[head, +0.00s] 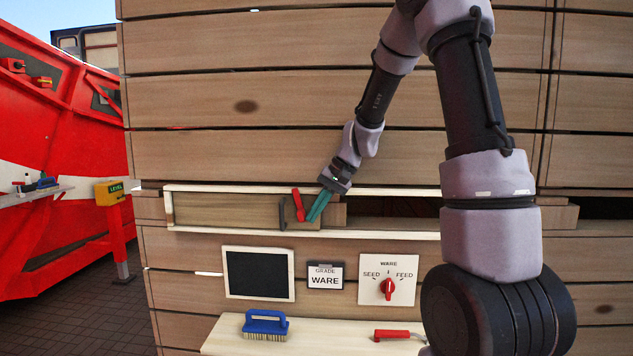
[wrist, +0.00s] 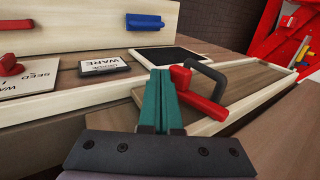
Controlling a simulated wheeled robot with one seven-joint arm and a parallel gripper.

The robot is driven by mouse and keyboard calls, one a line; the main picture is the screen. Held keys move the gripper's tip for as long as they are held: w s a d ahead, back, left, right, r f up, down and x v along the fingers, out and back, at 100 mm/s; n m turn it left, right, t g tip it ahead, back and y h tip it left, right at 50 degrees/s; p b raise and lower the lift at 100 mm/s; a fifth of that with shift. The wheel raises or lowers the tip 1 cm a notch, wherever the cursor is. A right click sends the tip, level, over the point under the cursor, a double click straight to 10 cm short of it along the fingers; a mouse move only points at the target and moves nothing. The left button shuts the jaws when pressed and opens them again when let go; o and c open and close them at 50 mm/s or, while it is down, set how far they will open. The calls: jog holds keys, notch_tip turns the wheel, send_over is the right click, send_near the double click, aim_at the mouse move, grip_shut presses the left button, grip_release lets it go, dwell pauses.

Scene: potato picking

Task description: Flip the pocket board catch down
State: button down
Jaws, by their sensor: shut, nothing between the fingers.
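The pocket board (head: 230,211) is a wooden panel in a pale-framed slot in the crate wall; it also shows in the wrist view (wrist: 252,83). Its red catch (head: 298,204) stands nearly upright, tilted slightly, near the board's right end. The catch (wrist: 204,98) also shows in the wrist view, beside a dark handle (wrist: 213,74). My gripper (head: 316,209), with teal fingers, is shut and empty just right of the catch. In the wrist view the fingers (wrist: 160,90) lie close against the catch's near end; I cannot tell whether they touch.
Below the slot are a black slate (head: 258,274), a WARE card (head: 325,275) and a selector with a red knob (head: 388,289). A ledge (head: 320,340) holds a blue brush (head: 265,325) and a red-handled tool (head: 392,334). The slot right of the board is open and dark.

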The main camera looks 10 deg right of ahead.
jog(key=shift+r, duration=0.85)
